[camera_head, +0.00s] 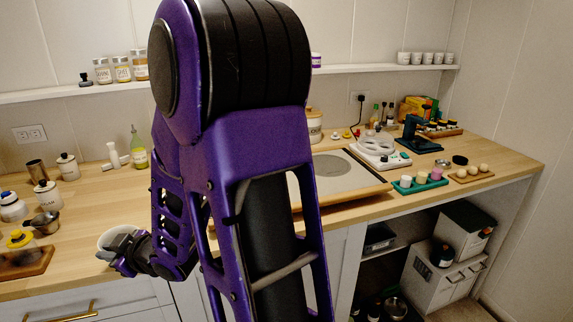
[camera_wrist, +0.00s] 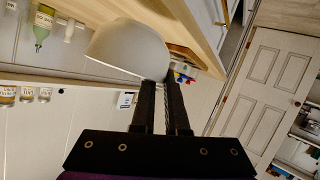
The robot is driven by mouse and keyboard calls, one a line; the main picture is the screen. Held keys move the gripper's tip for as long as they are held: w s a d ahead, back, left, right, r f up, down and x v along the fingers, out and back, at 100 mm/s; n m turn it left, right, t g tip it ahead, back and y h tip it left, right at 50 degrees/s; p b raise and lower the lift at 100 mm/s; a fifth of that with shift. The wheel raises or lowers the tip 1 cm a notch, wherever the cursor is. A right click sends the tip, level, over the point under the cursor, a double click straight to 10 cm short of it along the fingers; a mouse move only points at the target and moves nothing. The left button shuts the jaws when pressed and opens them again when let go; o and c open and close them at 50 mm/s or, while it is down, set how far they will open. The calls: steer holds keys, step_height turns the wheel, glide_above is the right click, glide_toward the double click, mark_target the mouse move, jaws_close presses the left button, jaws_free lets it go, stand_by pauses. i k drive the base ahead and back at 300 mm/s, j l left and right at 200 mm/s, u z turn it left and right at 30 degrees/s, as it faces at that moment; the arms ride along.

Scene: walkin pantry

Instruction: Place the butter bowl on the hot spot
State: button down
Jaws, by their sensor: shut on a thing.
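A pale bowl (camera_head: 112,236) is held at the left front of the counter; it fills the upper middle of the wrist view (camera_wrist: 125,48), tilted in that picture. My gripper (camera_wrist: 159,84) is shut on the bowl's edge; it also shows in the head view (camera_head: 122,258). Whether the bowl touches the counter I cannot tell, and its contents are hidden. A round grey patch (camera_head: 331,166) lies on a flat, wood-edged panel on the counter, right of my arm; it may be the hot spot. My arm hides the panel's left part.
Right of the patch stand a white appliance (camera_head: 378,153), a green tray with cups (camera_head: 420,185) and a wooden tray of eggs (camera_head: 470,174). At left are a wooden board (camera_head: 27,264), a metal cup (camera_head: 46,221) and white canisters (camera_head: 68,167). A shelf (camera_head: 360,69) runs behind.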

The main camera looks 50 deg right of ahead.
mark_target(327, 165)
steer(key=k+l+z, duration=0.4)
steer(key=l, duration=0.2)
steer(key=k+l+z, duration=0.15)
steer(key=l, duration=0.25)
steer(key=k+l+z, duration=0.4)
steer(key=l, duration=0.35)
steer(key=i+j, duration=0.15)
steer(key=i, duration=0.35)
steer(key=i+j, duration=0.1)
steer(key=i, duration=0.35)
steer(key=z, duration=0.05)
